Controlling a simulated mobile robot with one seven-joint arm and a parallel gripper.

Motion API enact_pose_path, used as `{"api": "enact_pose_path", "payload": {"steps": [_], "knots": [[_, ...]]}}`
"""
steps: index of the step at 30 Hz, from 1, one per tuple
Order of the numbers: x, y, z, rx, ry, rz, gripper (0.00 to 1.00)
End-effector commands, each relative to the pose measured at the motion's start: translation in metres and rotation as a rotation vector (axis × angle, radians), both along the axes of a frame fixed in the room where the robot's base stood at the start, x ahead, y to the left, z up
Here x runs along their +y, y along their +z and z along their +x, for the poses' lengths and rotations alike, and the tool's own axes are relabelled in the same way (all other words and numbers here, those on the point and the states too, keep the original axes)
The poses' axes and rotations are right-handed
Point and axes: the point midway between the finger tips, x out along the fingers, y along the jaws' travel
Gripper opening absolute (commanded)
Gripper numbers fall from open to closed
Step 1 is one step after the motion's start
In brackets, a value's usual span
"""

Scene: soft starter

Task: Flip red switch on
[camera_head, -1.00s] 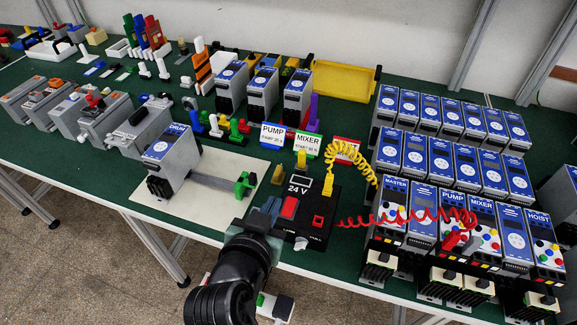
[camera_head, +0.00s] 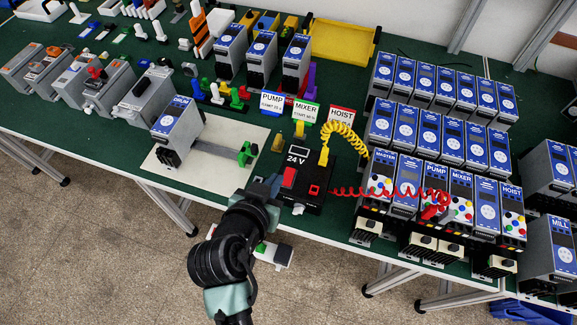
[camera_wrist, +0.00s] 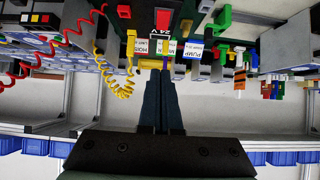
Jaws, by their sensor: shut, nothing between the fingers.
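The black 24 V box (camera_head: 309,201) sits near the front edge of the green table. Its large red switch (camera_head: 289,177) is on the left of its top face; whether it is on or off cannot be told. The switch also shows upside down in the wrist view (camera_wrist: 163,20), beyond my fingertips. A smaller red square (camera_head: 314,189) is to its right. My gripper (camera_head: 270,185) is shut and empty, just left of the box and switch. In the wrist view my fingers (camera_wrist: 166,73) lie together, pointing at the box. Contact with the box cannot be told.
A coiled red cable (camera_head: 375,191) runs from the box to the drive modules on the right. A coiled yellow cable (camera_head: 345,133) rises behind it. A white board (camera_head: 219,136) with a drive lies left. Small signs (camera_head: 306,112) stand behind the box.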

Motion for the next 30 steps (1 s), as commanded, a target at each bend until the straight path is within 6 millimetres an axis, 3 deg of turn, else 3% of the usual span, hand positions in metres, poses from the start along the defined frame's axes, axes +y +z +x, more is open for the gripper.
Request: {"api": "enact_pose_path", "payload": {"steps": [5, 23, 30], "knots": [[-0.003, -0.005, 0.008, 0.0, -0.002, -0.001, 0.0], [-0.026, -0.056, 0.079, 0.0, -0.001, 0.0, 0.0], [-0.027, -0.086, 0.083, 0.0, -0.001, -0.001, 0.0]]}}
